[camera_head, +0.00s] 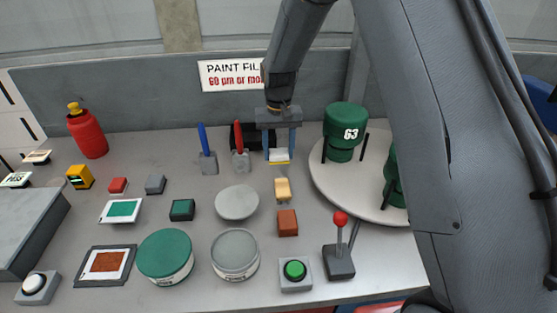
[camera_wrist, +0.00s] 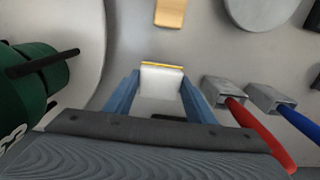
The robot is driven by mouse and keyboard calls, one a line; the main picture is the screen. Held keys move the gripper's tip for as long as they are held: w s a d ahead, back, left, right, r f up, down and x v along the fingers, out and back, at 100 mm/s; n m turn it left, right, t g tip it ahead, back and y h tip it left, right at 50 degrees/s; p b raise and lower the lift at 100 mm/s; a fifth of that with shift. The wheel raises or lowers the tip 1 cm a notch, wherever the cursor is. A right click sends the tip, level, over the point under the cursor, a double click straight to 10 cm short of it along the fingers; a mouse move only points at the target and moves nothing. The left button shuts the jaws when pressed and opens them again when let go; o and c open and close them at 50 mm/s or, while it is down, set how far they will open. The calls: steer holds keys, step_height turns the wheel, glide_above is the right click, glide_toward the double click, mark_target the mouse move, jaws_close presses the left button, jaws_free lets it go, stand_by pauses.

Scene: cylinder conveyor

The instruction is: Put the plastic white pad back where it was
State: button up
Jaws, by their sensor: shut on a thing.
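The white pad (camera_head: 279,155) has a yellow edge and sits between the blue fingertips of my gripper (camera_head: 279,148). In the wrist view the pad (camera_wrist: 162,79) also shows between the fingers of my gripper (camera_wrist: 160,88), with its yellow edge at the far side. My gripper is shut on it. It points down behind the tan block (camera_head: 283,190) and to the right of the red-handled tool (camera_head: 240,154). I cannot tell whether the pad touches the table. A dark box (camera_head: 228,133) stands behind, partly hidden by the tools and my gripper.
A blue-handled tool (camera_head: 207,152) stands left of the red one. A round turntable (camera_head: 330,185) with green cylinders (camera_head: 344,132) lies close on the right. A grey disc (camera_head: 237,202), a brown block (camera_head: 288,222) and a red-knobbed lever (camera_head: 339,255) are in front.

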mark_target(279, 162)
steer(key=shift+f+p, duration=0.7)
steer(key=shift+f, duration=1.6)
steer(key=shift+f, duration=0.1)
steer(key=o, duration=1.1)
